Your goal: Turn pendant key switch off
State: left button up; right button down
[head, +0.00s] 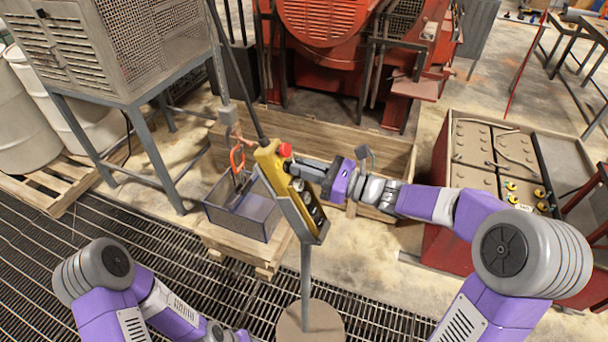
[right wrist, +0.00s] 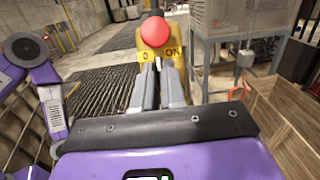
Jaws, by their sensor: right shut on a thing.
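My right gripper (head: 292,167) reaches the pendant face from the right. Its fingers (right wrist: 158,68) are shut on the small key switch (right wrist: 158,62) between the two marks. The fingers hide most of the key, so its exact angle is unclear. My left gripper is out of view; only its arm shows.
A red cabinet (head: 435,225) is at the right, and a caged metal stand (head: 110,60) at the left. Floor grating (head: 150,270) lies in front.

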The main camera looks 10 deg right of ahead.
jog(key=n+g, duration=0.1)
jog(key=n+b, duration=0.1)
jog(key=n, duration=0.1)
jog(key=shift+w+d+f+n+g+y, duration=0.1)
jog(key=shift+f+n+g+y, duration=0.05)
jog(key=shift+n+g+y, duration=0.2)
jog(key=shift+w+n+g+y+b, duration=0.1)
jog(key=shift+n+g+y+b, duration=0.15)
jog(key=shift+n+g+b, duration=1.1)
jog(key=shift+n+p, duration=0.7)
jog(key=shift+p, duration=0.05)
jog(key=c, duration=1.2)
grip_release()
jog(key=shift+r, duration=0.2)
jog(key=v, duration=0.7)
jog(key=shift+s+d, duration=0.2)
jog(key=shift+d, duration=0.05)
jog(key=shift+f, duration=0.15)
